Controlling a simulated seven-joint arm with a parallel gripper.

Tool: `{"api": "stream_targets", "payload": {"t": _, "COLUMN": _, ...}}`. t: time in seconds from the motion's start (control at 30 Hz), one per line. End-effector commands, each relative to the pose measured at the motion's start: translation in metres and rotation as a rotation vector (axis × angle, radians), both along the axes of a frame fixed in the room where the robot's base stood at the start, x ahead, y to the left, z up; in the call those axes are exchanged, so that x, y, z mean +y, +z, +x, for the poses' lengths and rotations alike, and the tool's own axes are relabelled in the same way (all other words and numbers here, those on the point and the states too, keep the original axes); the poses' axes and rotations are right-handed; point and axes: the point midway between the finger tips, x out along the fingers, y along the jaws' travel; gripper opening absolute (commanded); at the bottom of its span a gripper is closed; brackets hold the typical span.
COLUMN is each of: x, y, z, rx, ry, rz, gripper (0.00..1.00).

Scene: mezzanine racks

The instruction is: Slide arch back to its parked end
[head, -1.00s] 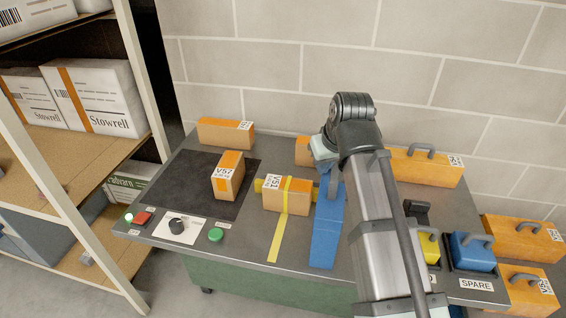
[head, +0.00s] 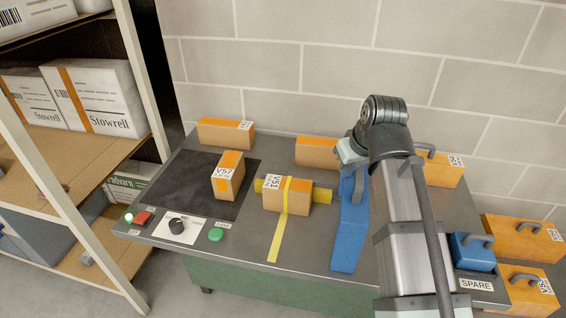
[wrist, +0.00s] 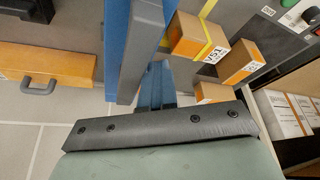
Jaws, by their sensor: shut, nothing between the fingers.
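The blue arch (head: 349,225) stands on the bench to the right of the taped carton V51, with a gap between them. A grey bar-like handle (head: 359,185) is on its side facing my arm. My gripper (head: 350,166) is at the arch's upper back end, close against it; my arm hides part of this, so I cannot tell exact contact. The jaws are shut with nothing between them. In the wrist view the blue arch (wrist: 116,45) and a long grey bar (wrist: 142,50) run up from the dark gripper mount.
Carton V51 (head: 283,200) sits across a yellow tape strip, with a yellow piece (head: 322,195) to its right. Carton V57 (head: 227,182) stands on the dark mat. An orange case (head: 444,172) lies behind my arm. A blue block (head: 473,252) sits in the SPARE holder at right.

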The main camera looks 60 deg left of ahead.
Motion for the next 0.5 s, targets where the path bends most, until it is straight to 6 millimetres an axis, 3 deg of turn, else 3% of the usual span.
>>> {"api": "stream_targets", "payload": {"t": 0.5, "x": -0.021, "y": 0.000, "z": 0.021, "rx": 0.000, "ry": -0.001, "rz": 0.000, "gripper": 0.00}}
